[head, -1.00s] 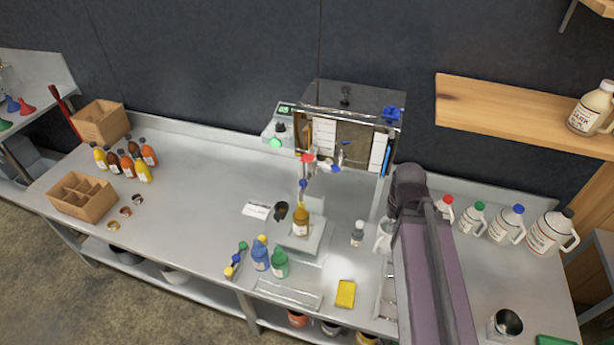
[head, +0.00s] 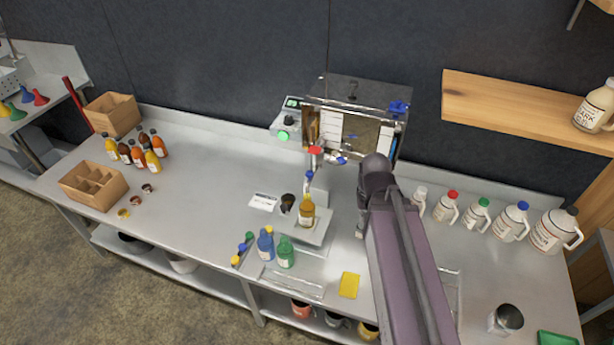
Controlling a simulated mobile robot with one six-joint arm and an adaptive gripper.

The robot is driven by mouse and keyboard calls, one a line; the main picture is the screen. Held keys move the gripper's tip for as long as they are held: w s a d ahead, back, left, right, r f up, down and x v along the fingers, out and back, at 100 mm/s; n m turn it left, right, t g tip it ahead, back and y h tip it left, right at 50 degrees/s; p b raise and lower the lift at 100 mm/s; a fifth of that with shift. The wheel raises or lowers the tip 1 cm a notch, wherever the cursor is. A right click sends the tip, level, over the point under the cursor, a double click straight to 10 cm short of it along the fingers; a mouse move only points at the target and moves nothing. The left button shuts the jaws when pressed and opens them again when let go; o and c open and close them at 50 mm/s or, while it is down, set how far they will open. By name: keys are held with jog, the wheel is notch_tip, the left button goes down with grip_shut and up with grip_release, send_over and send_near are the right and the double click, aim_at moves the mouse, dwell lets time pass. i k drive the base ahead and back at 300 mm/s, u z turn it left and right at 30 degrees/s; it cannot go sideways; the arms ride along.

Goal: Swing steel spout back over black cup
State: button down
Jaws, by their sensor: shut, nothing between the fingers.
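The steel spout (head: 310,178) hangs from the front of the evaporator under a red-topped valve, with a blue part near its lower end. It points down above an amber bottle (head: 307,212) on a steel stand (head: 318,232). The black cup (head: 287,203) sits just left of the bottle, so the spout appears over the bottle rather than the cup. My gripper (head: 360,232) points down to the right of the stand, shut and empty, apart from the spout. It is small, and my arm partly covers it.
The evaporator (head: 352,95) stands behind, with a blue-handled valve (head: 341,159) right of the spout. Blue (head: 265,246) and green (head: 285,253) bottles stand in front of the stand. A yellow sponge (head: 349,285) lies front right.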

aim_at(317, 167)
jog(key=u, duration=0.5)
jog(key=k, duration=1.3)
jog(key=z, duration=0.5)
jog(key=i, duration=1)
